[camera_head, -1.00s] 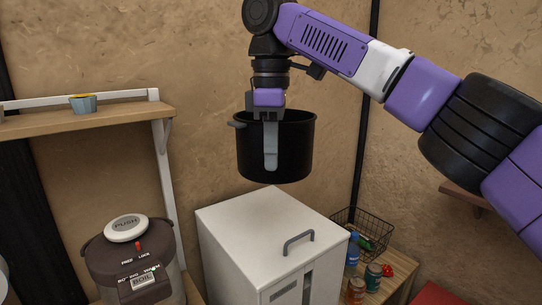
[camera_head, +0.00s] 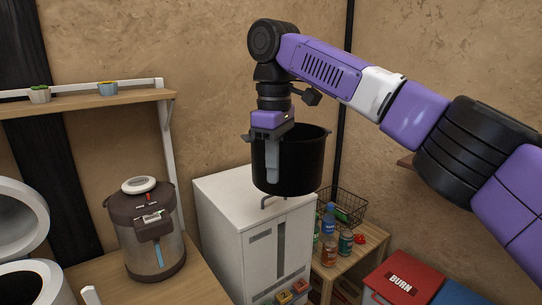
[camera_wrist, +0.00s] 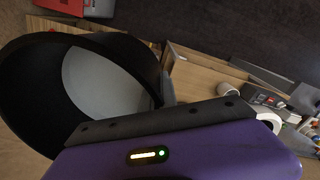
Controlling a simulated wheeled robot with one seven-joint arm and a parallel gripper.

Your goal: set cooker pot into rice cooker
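The black cooker pot (camera_head: 303,160) hangs in the air in front of and over the white cabinet in the head view. My gripper (camera_head: 272,158) is shut on the pot's rim at its left side. The pot is upright or nearly so. In the wrist view, the pot (camera_wrist: 20,95) lies at the left, with its grey inner bottom showing and no contents. The rice cooker (camera_head: 62,284) is at the lower left edge of the head view, partly cut off. Its white lid (camera_head: 20,218) is raised and its dark inside shows. The pot is well to its right.
A brown water boiler (camera_head: 148,235) stands between the rice cooker and the white cabinet (camera_head: 222,215). A shelf (camera_head: 90,103) with two small plant pots is above. A low wooden table (camera_head: 365,245) with jars and a wire basket is at right, beside red boxes (camera_head: 402,282).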

